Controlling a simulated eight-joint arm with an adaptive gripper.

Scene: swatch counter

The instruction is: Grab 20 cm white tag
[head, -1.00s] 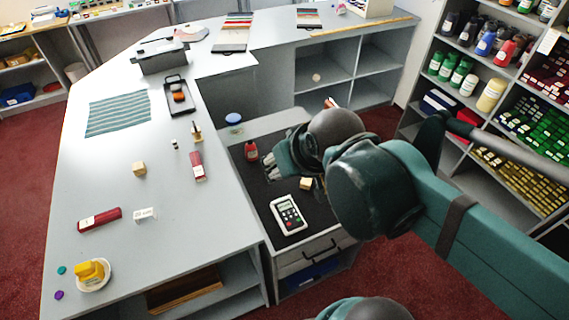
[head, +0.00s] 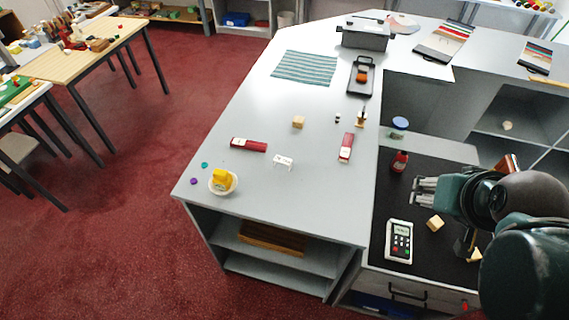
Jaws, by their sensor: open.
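The white tag (head: 283,162) is a small pale block with dark print, too small to read now. It sits on the grey counter (head: 300,110), near its front half, between two dark red and white blocks. My gripper (head: 424,190) is at the right over the black-topped lower unit. Its pale fingers point left, are open and appear empty. It is well to the right of the tag, apart from it. Nothing hides the tag.
Red blocks (head: 248,145) (head: 346,148) flank the tag; a wooden cube (head: 298,122) is behind it. A white bowl (head: 233,187) holds something yellow. A calculator-like device (head: 399,241) and a red bottle (head: 400,162) are near my gripper. Counter around the tag is clear.

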